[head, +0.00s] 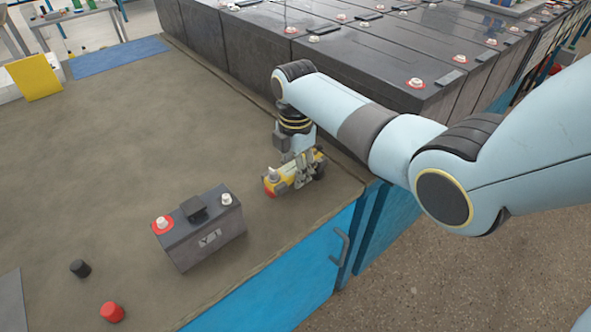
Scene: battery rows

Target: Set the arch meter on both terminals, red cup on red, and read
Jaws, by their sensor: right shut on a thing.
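The battery (200,234) is a dark grey block marked "YST" on the near part of the bench top. Its red-ringed terminal (162,223) is at its left end and its plain pale terminal (226,199) at its right end. My right gripper (299,180) is shut on the yellow arch meter (284,180), to the right of and behind the battery, apart from it. A red cup (269,188) shows at the meter's left end. The gripper fingers and arm hide part of the meter, and I cannot tell whether it touches the bench. My left gripper is not in view.
A black cap (80,268) and a red cap (112,312) lie left of the battery. Rows of large dark batteries (390,60) stand behind my right arm. A yellow card (35,77) and a blue mat (118,57) are at the far left. The bench middle (140,130) is clear.

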